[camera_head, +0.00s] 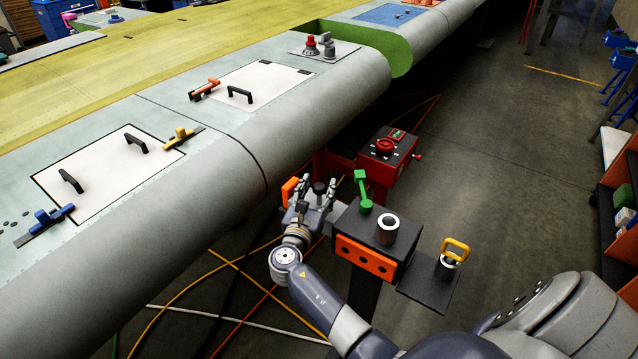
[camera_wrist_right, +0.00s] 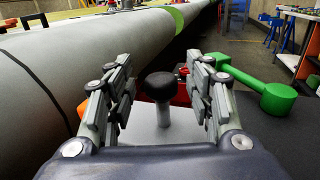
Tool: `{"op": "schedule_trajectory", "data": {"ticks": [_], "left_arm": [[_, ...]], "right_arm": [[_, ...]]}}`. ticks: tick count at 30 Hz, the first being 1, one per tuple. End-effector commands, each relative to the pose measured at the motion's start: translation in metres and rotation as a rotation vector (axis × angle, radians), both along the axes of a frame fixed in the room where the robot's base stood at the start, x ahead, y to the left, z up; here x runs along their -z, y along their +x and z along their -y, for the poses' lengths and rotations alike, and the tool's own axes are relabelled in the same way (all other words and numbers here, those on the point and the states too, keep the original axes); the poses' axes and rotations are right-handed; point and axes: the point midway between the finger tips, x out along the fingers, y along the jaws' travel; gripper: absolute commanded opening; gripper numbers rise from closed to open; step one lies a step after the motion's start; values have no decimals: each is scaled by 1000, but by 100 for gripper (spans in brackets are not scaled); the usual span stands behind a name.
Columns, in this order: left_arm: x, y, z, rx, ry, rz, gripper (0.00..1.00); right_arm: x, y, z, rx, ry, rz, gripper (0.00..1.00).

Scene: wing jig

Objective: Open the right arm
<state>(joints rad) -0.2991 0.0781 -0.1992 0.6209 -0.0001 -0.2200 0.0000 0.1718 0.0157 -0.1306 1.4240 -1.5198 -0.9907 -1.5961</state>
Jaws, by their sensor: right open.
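My right gripper (camera_head: 311,190) is open beside the left end of a black stand (camera_head: 350,226). Its fingers also show in the right wrist view (camera_wrist_right: 160,82), spread to the left and right. A black ball knob (camera_wrist_right: 160,86) on a grey stem stands between the spread fingers, with a visible space on each side. The knob (camera_head: 319,187) also shows between the fingers in the head view. My left gripper is in neither view.
The stand has a green handle (camera_head: 363,190), a white ring (camera_head: 389,223) and an orange front block (camera_head: 365,256). A yellow handle (camera_head: 457,249) sits on its side shelf. A red box (camera_head: 387,155) stands behind. The long grey wing (camera_head: 200,190) lies left. Cables cross the floor; open floor lies right.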

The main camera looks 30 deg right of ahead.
Motion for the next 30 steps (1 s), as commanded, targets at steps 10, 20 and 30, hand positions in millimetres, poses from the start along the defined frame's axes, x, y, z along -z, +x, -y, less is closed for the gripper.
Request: {"op": "schedule_trajectory", "data": {"ticks": [10,20,30], "left_arm": [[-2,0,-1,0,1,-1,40],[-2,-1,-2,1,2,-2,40],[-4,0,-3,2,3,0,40]], "right_arm": [[1,8,10,0,0,-1,48],[1,8,10,0,1,-1,0],[1,8,10,1,0,-1,0]]}}
